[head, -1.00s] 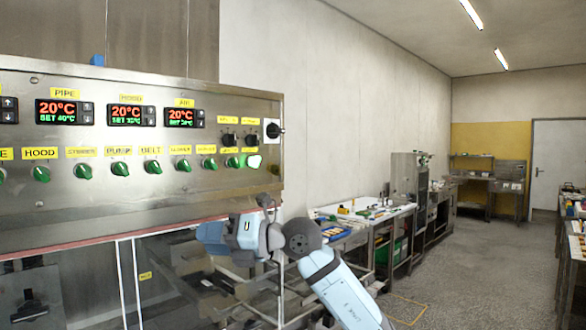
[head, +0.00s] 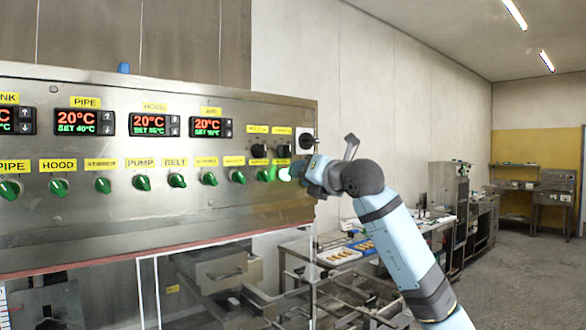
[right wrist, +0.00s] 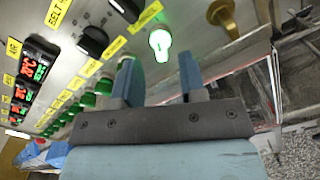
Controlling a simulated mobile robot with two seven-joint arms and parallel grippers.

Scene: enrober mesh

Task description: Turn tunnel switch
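A steel control panel (head: 110,210) carries a row of green rotary switches under yellow labels. The rightmost green switch (head: 284,174) glows; it also shows lit in the right wrist view (right wrist: 160,42). Labels at this end are too small to read, so I cannot tell which switch is the tunnel one. My right gripper (head: 302,172) is at the panel's right end, just beside the lit switch. In the right wrist view its two fingers (right wrist: 157,62) are apart and empty, with the lit switch just beyond the gap; I see no contact. My left gripper is not in view.
Black knobs (head: 258,151) sit above the green row, and a black switch (head: 306,141) is at the panel's upper right corner. Red displays (head: 84,122) line the top. Worktables (head: 345,255) stand behind my arm.

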